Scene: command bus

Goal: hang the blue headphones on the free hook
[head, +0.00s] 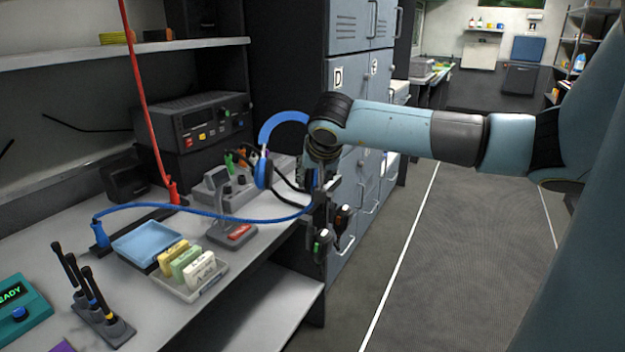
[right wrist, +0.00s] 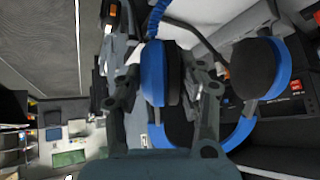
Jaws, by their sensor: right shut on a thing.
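The blue headphones (head: 283,124) are held at the right end of the bench, with the headband arched above the ear cups. My right gripper (head: 312,188) is shut on one ear cup of them. In the right wrist view my gripper's fingers (right wrist: 165,88) stand on either side of the blue-rimmed cup (right wrist: 154,72); the other cup (right wrist: 256,68) is to the right. A blue cable (head: 190,207) runs from the headphones to a blue plug at the bench's left. Hooks at the bench's end carry dark handsets (head: 323,243); I cannot make out the free hook. My left gripper is out of view.
A grey joystick box (head: 232,232), a blue tray (head: 147,239) and a tray of coloured blocks (head: 190,292) lie on the bench (head: 262,258). A red cable (head: 138,85) hangs at the left. Grey lockers (head: 352,75) stand behind the arm. The aisle floor is clear.

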